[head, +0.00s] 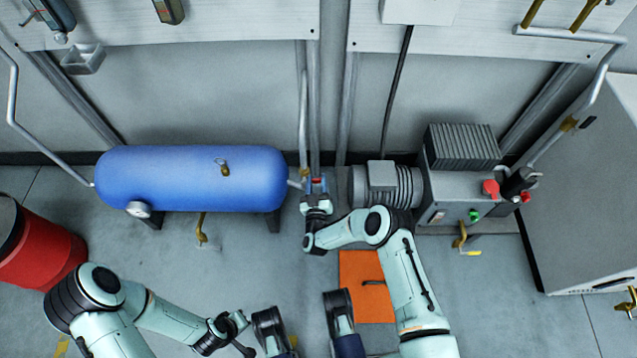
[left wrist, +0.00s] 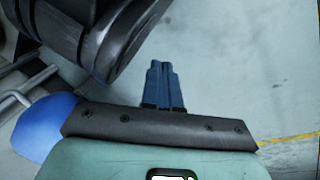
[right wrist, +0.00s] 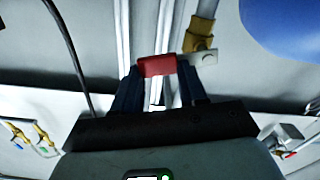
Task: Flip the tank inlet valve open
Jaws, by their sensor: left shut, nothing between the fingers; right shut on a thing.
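The blue tank (head: 180,175) lies on its side against the back wall. At its right end a pipe leads to the brass inlet valve (right wrist: 198,42). The valve's red handle (right wrist: 157,65) sits between the fingers of my right gripper (right wrist: 158,85), which is shut on it. In the right wrist view the handle points left from the brass body, across the vertical pipe. In the head view my right gripper (head: 317,184) is just right of the tank and hides most of the valve. My left gripper (left wrist: 165,82) is shut and empty, low over the floor.
A grey motor and pump unit (head: 440,180) with red and green knobs stands right of my right gripper. An orange mat (head: 366,300) lies on the floor. A red drum (head: 45,250) stands at far left, a grey cabinet (head: 590,190) at right. The middle floor is open.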

